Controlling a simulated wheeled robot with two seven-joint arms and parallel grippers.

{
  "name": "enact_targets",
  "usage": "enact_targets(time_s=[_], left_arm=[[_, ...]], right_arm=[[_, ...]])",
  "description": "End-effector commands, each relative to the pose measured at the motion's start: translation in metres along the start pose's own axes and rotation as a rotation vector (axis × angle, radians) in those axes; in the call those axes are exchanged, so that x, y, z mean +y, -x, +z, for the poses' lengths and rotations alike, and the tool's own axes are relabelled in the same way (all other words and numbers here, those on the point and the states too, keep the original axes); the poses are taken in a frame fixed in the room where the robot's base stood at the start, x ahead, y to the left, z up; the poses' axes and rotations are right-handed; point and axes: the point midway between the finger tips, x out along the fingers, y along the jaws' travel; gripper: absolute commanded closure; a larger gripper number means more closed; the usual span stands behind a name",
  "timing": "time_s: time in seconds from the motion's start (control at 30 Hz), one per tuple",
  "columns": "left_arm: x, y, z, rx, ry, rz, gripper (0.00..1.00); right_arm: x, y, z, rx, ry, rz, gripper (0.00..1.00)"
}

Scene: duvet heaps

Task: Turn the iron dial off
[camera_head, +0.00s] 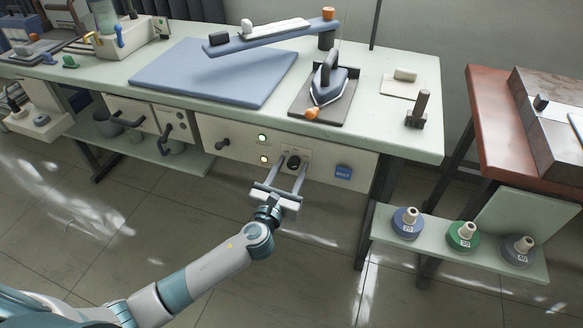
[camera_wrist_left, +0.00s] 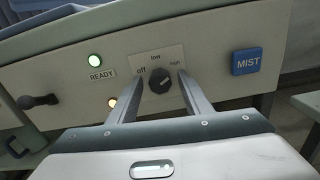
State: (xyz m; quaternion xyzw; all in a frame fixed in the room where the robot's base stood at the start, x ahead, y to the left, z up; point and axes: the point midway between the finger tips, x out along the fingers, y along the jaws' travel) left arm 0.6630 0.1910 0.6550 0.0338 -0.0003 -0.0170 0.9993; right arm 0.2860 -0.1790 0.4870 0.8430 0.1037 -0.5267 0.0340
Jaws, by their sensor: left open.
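The iron dial (camera_head: 293,161) is a small dark knob on the pale front panel of the table. In the left wrist view the dial (camera_wrist_left: 160,79) sits on a plate marked off at left, low at top and high at right. Its pale pointer mark seems to lean up and right, toward high. My left gripper (camera_head: 292,168) is open, with one finger on each side of the dial; I cannot tell if they touch it. The iron (camera_head: 331,84) rests on a dark pad on the tabletop above. My right gripper is not in view.
A lit green READY light (camera_wrist_left: 95,60) and an amber light (camera_wrist_left: 112,102) are left of the dial. A blue MIST button (camera_head: 343,172) is to its right. A dark handle (camera_head: 222,144) sticks out further left. A low shelf with several cone spools (camera_head: 462,236) stands right.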

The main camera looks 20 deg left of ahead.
Motion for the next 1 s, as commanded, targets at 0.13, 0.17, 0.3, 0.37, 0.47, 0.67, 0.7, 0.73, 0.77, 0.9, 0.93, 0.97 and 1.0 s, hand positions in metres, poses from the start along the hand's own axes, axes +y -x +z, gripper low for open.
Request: enact_targets(time_s=[0.13, 0.17, 0.3, 0.37, 0.47, 0.67, 0.7, 0.73, 0.77, 0.9, 0.93, 0.97, 1.0], left_arm=[[-0.0004, -0.0035, -0.0001, 0.0, 0.001, -0.001, 0.55], [-0.0004, -0.0036, -0.0001, 0.001, 0.001, -0.001, 0.55], [-0.0003, -0.0035, 0.0, 0.0, 0.001, -0.001, 0.55], [-0.0003, -0.0035, 0.0, 0.0, 0.001, 0.0, 0.55], [-0.0002, -0.0034, 0.0, 0.0, 0.001, 0.0, 0.79], [-0.0002, -0.0033, 0.0, 0.0, 0.001, 0.0, 0.96], [-0.0002, -0.0033, 0.0, 0.0, 0.003, 0.0, 0.96], [-0.0002, -0.0033, 0.0, 0.0, 0.004, 0.0, 0.96], [-0.0002, -0.0033, 0.0, 0.0, 0.006, 0.0, 0.96], [-0.0002, -0.0033, 0.0002, 0.0, 0.029, 0.0, 0.96], [-0.0002, -0.0033, 0.0003, 0.0, 0.036, 0.0, 0.96], [-0.0002, -0.0034, 0.0004, 0.0, 0.045, 0.0, 0.96], [-0.0002, -0.0034, 0.0004, 0.0, 0.06, 0.001, 0.96]], right_arm=[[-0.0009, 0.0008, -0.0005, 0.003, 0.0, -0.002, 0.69], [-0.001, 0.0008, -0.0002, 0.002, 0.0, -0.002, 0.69], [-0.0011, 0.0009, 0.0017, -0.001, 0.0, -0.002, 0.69], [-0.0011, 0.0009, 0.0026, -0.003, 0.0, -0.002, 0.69], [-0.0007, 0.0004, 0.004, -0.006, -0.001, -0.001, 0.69], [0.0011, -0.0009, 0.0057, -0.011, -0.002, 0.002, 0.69], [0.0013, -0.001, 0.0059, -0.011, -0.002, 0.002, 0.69], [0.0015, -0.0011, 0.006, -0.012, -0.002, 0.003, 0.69], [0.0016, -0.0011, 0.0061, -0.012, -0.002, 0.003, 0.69], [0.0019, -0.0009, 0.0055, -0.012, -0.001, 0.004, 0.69], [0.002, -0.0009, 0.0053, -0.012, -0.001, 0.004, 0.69], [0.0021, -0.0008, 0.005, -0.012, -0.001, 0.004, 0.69], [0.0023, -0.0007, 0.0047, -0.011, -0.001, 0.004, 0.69]])
